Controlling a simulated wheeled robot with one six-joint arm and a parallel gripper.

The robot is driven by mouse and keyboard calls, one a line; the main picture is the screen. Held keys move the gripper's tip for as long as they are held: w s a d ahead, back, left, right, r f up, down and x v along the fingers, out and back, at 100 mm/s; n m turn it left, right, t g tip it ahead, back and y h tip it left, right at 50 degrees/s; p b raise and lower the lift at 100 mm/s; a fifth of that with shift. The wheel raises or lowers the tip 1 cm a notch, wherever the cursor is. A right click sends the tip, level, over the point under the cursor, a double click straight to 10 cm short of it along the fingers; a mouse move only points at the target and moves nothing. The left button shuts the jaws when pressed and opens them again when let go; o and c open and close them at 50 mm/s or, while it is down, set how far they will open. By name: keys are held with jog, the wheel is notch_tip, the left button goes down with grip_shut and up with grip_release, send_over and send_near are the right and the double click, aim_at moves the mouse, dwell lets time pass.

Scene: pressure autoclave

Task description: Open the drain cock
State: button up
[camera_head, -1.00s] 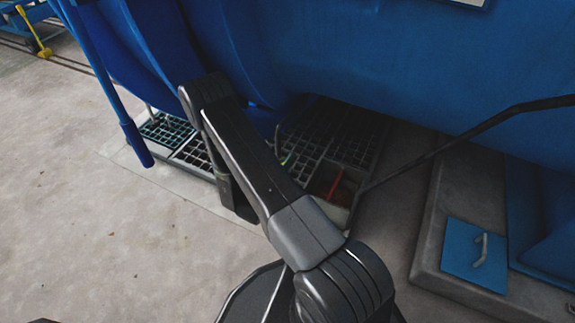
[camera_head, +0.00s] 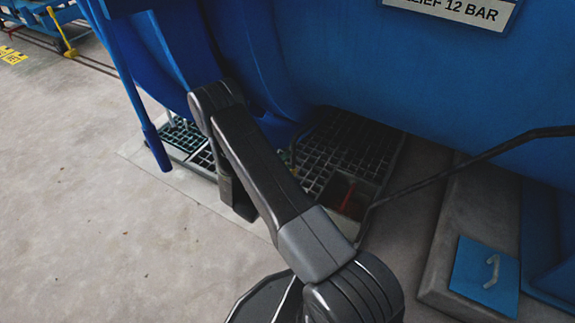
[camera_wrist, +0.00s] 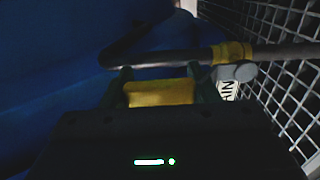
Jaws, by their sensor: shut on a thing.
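In the wrist view, my gripper (camera_wrist: 165,78) is shut on a yellow block-shaped handle (camera_wrist: 160,93), which lies between its two dark fingers. I take this to be the drain cock's handle. Just beyond it runs a thin grey pipe (camera_wrist: 165,60) with a yellow collar (camera_wrist: 232,52) and a grey round fitting below the collar. A white tag (camera_wrist: 228,90) with partly hidden letters hangs beside it. In the head view, my arm reaches down beside the blue vessel (camera_head: 400,80), and the fingers and handle cannot be made out there.
Floor grating (camera_head: 355,145) lies under the vessel, with a red part (camera_head: 347,200) in an opening. A blue post (camera_head: 150,140) stands at the left. A dark bent rail (camera_head: 470,158) crosses the right. A blue plate with a handle (camera_head: 485,277) lies at lower right.

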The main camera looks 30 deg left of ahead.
jog(key=shift+a, duration=0.1)
dwell(0.3)
jog(key=o, duration=1.1)
jog(key=s+p, duration=0.1)
jog(key=s, duration=0.3)
jog(key=s+p, duration=0.1)
jog(key=s, duration=0.4)
jog(key=s+a+p, duration=0.1)
jog(key=s, duration=0.4)
jog(key=shift+w, duration=0.15)
jog(key=w+b, duration=0.1)
jog(key=w, duration=0.3)
jog(key=w+b, duration=0.1)
jog(key=w, duration=0.4)
jog(key=w+d+b, duration=0.1)
jog(key=w, duration=0.3)
jog(key=shift+w, duration=0.35)
